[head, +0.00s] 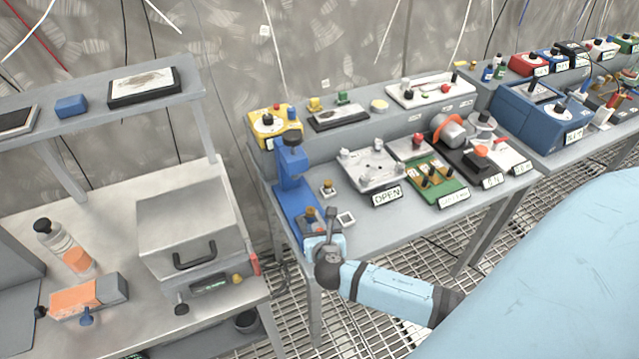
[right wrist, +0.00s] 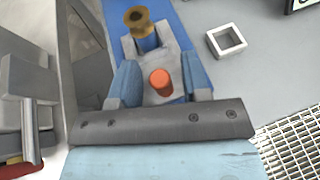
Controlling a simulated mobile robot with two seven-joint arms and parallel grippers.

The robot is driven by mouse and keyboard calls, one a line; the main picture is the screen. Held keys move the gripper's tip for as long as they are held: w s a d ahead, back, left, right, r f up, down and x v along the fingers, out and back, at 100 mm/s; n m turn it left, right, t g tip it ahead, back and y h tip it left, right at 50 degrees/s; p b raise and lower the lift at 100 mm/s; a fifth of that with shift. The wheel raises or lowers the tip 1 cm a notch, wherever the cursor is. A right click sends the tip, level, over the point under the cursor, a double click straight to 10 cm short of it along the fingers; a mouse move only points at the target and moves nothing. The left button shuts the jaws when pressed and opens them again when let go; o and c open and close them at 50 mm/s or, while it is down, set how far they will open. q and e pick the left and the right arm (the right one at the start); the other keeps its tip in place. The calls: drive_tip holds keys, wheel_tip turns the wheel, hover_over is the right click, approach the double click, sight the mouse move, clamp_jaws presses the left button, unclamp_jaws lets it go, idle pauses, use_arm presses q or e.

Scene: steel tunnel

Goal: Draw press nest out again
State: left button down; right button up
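The blue press (head: 290,165) stands at the left end of the middle bench. Its nest is at the front of the press base, with a brass-coloured part (head: 311,214) there; the nest (right wrist: 150,65) shows grey in the right wrist view, with an orange-red knob (right wrist: 161,82) and the brass part (right wrist: 139,20) beyond it. My right gripper (head: 325,243) is at the front of the press base. In the right wrist view its fingers (right wrist: 160,75) stand either side of the knob, with visible gaps to it. Whether they touch the nest is unclear. My left gripper is out of view.
A small white square frame (head: 346,219) lies right of the press base, and a small knobbed block (head: 328,188) behind it. The OPEN panel (head: 373,168) is further right. A grey lidded box (head: 188,222) stands on the left bench across a gap.

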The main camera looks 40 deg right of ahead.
drive_tip(key=v, duration=1.3)
drive_tip(key=shift+s+a+r, duration=0.2)
drive_tip(key=shift+s, duration=0.1)
